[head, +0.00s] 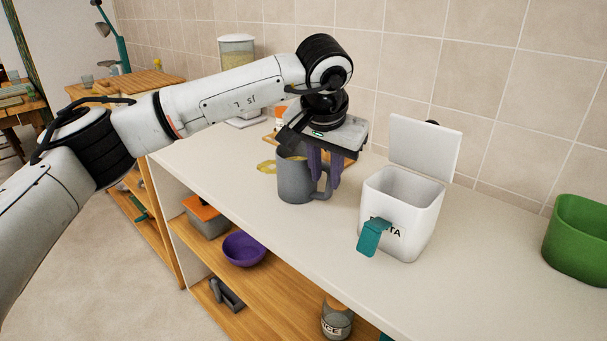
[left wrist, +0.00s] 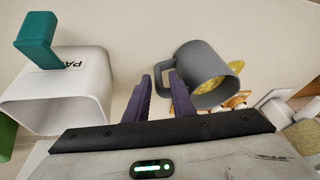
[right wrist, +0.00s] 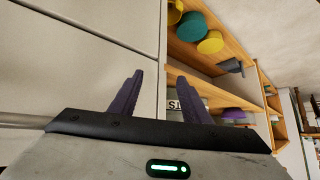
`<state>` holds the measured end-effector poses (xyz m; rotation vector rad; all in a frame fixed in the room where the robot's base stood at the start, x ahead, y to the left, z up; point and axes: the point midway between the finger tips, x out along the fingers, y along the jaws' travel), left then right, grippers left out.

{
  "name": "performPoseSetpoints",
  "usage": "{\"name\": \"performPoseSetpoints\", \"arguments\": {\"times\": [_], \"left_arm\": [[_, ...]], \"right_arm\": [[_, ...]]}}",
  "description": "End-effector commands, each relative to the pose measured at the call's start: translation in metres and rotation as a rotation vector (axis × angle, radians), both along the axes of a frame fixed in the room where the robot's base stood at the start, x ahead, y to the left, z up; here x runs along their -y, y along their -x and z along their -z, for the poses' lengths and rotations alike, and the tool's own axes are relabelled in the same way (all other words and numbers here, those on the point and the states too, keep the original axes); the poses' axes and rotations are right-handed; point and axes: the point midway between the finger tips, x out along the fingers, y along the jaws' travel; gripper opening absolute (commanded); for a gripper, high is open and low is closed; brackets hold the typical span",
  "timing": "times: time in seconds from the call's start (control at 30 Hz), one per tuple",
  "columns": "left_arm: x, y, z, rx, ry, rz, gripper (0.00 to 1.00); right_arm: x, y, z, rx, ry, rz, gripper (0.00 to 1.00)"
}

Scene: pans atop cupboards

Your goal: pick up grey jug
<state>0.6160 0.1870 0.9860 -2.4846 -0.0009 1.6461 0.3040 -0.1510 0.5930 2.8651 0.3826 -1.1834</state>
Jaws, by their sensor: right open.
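The grey jug (head: 296,187) stands upright on the white countertop, its handle on the right side in the head view. It also shows in the left wrist view (left wrist: 205,62), just beyond the fingers, with something yellow visible beside and through it. My left gripper (head: 326,175) points down at the jug's handle side. Its purple fingers (left wrist: 160,80) are apart, with part of the handle showing at their tips. Whether they press on the handle cannot be told. My right gripper (right wrist: 161,78) is open and empty, near pale cupboard fronts.
A white pasta container (head: 400,205) with a raised lid and teal clip stands right of the jug. A green container (head: 582,240) is at the far right. A tall clear dispenser (head: 237,57) stands behind. Shelves below hold a purple bowl (head: 244,249). The front counter strip is clear.

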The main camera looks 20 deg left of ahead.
Motion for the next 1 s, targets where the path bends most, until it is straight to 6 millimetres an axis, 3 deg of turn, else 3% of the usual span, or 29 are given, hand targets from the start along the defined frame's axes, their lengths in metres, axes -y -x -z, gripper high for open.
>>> {"name": "performPoseSetpoints", "arguments": {"times": [0.53, 0.77, 0.93, 1.0], "left_arm": [[-0.001, -0.027, 0.061, -0.003, 0.001, 0.001, 0.22], [-0.002, -0.030, 0.065, 0.001, 0.001, 0.001, 0.22], [-0.002, -0.029, 0.065, 0.000, 0.001, 0.001, 0.00], [-0.002, -0.029, 0.064, 0.000, 0.001, 0.001, 0.00]], "right_arm": [[0.000, 0.002, 0.000, -0.005, 0.000, 0.000, 0.43], [0.000, -0.002, -0.002, 0.003, 0.000, 0.001, 0.43], [0.000, -0.002, -0.003, 0.005, 0.000, 0.001, 0.43], [0.000, -0.002, -0.003, 0.005, 0.000, 0.001, 0.43]]}}
